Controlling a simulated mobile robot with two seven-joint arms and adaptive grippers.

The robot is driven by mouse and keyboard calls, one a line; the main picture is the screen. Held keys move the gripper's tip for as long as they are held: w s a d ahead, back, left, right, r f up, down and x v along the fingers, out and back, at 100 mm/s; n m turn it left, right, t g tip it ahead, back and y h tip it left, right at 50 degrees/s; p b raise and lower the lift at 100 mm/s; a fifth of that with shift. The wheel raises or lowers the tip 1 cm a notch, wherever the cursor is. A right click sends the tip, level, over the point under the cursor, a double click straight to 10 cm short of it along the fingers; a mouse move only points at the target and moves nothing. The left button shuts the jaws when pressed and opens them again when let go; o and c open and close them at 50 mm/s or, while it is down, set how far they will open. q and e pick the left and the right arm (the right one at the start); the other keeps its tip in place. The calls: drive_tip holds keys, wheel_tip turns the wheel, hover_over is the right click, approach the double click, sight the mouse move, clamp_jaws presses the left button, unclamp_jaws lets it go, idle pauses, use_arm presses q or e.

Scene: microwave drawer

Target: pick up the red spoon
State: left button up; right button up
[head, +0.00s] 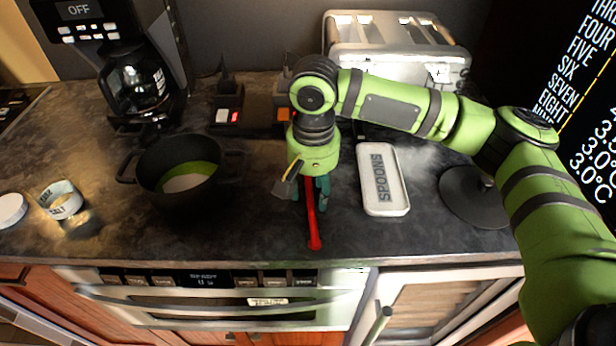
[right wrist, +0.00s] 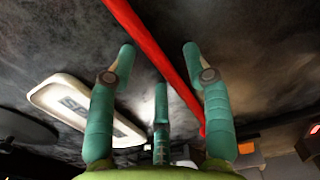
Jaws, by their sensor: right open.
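The red spoon (head: 312,222) lies on the dark countertop, its red end toward the front edge. Its upper part is hidden by my right gripper in the head view. My right gripper (head: 308,190) points down over the spoon from above. In the right wrist view the red spoon (right wrist: 160,55) runs diagonally between the open green fingers of my right gripper (right wrist: 162,65). The fingers are apart and not closed on it. My left gripper is not in view.
A white tray marked SPOONS (head: 400,208) lies right of the spoon, with a dark round lid (head: 475,197) beyond. A dark pot (head: 150,190) stands left. A toaster (head: 345,35) and coffee maker (head: 175,75) stand behind. The counter's front edge is close.

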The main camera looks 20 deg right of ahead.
clamp_jaws()
